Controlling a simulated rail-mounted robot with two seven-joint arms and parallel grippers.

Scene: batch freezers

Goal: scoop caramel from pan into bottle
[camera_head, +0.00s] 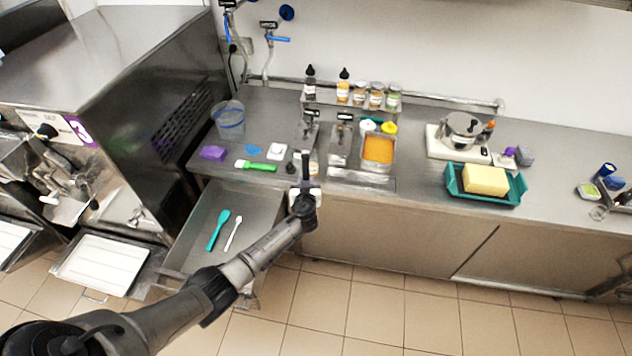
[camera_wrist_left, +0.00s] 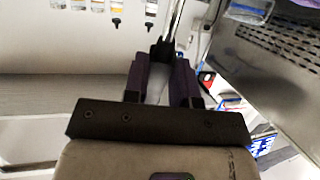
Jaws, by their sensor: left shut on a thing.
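A rectangular steel pan with orange caramel (camera_head: 378,150) sits on the counter in the head view. My left gripper (camera_head: 305,183) is at the counter's front edge, left of the pan and apart from it. It is shut on a dark upright handle (camera_head: 305,166); in the left wrist view a thin metal shaft (camera_wrist_left: 176,18) runs up beyond the fingers (camera_wrist_left: 163,68). The tool's working end cannot be made out. A pale container (camera_head: 314,166) is partly hidden beside my gripper. My right gripper is not in view.
An open drawer (camera_head: 186,268) holds a teal spatula (camera_head: 218,230) and a white spoon (camera_head: 233,234). A clear jug (camera_head: 229,120) stands left. A pot (camera_head: 464,129) and a teal tray (camera_head: 452,192) with a yellow block are right. Between the pan and tray the counter is clear.

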